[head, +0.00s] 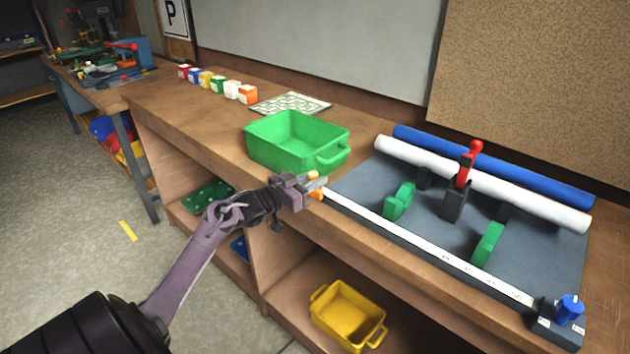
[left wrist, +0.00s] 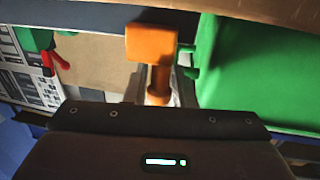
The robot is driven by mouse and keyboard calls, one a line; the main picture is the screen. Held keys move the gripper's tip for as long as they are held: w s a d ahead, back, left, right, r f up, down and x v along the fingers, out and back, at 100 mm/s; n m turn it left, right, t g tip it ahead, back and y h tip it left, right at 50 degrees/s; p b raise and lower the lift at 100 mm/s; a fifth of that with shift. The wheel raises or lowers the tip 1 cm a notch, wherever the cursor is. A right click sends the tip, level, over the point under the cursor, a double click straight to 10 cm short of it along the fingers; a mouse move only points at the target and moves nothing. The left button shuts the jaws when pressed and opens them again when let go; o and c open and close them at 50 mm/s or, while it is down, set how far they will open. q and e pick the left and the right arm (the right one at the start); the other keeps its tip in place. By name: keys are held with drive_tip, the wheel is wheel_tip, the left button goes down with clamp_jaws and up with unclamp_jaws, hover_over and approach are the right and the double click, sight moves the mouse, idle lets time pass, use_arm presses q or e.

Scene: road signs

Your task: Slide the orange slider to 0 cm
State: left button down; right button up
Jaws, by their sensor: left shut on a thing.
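The orange slider (head: 316,193) is at the left end of the white scale rail (head: 430,248) along the front of the grey board. My left gripper (head: 312,184) is at that end and is shut on the slider, hiding part of it. In the left wrist view the orange slider (left wrist: 152,45) shows its block and stem between the fingers (left wrist: 158,92). The scale marks under the slider cannot be read. A blue knob (head: 568,309) stands at the right end of the rail. My right gripper is not in view.
A green bin (head: 297,141) stands just behind my left gripper. Green blocks (head: 398,201), a red-handled lever (head: 462,180) and white and blue rolls (head: 480,184) are on the board. A yellow bin (head: 347,313) sits on the shelf below.

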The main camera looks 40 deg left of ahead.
use_arm(q)
drive_tip(key=c, duration=1.5)
unclamp_jaws()
drive_tip(key=shift+a+r, duration=0.15)
drive_tip(key=shift+a, duration=0.1)
drive_tip(key=shift+o, duration=0.3)
drive_tip(key=shift+s+f, duration=0.1)
drive_tip(key=shift+f, duration=0.1)
drive_tip(key=s+a+b, duration=0.1)
drive_tip(key=s, duration=0.6)
drive_tip(key=shift+s+a+b, duration=0.2)
drive_tip(key=shift+a+b, duration=0.1)
drive_tip(key=shift+b, duration=0.1)
drive_tip(key=shift+r, duration=0.1)
